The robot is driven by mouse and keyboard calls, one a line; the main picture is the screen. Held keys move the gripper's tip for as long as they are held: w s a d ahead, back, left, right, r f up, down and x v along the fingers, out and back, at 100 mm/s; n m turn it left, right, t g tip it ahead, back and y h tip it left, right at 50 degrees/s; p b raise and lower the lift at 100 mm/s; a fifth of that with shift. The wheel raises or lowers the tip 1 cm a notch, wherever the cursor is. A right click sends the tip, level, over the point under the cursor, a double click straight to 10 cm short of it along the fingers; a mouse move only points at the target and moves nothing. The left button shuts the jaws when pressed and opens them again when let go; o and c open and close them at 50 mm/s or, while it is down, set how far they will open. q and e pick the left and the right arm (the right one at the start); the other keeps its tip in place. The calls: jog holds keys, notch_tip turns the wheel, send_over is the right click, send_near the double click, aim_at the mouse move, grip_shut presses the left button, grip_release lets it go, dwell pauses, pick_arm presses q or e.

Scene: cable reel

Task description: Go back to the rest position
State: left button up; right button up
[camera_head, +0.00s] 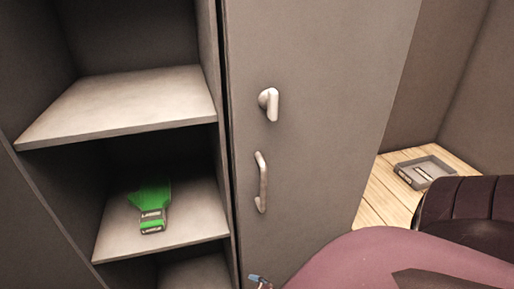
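A green object with dark, labelled blocks at its near end (153,205) lies on the middle shelf (190,215) of an open grey cabinet. It may be the cable reel, but I cannot tell. No gripper touches it. My purple and dark arm (390,258) fills the bottom right. A small blue-tipped part (260,281) shows at the bottom edge beside it. It may belong to my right gripper, but too little shows to tell if it is open or shut. My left gripper is not in view.
A tall grey door (315,95) with a knob (269,104) and a bar handle (261,182) stands right of the shelves. The upper shelf (130,105) is empty. A grey tray (425,171) sits on a wooden surface (385,200) at the right.

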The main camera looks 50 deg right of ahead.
jog(key=s+m, duration=0.1)
jog(key=m, duration=0.1)
jog(key=s+d+m, duration=0.1)
jog(key=shift+s+r, duration=0.25)
jog(key=shift+s, duration=0.05)
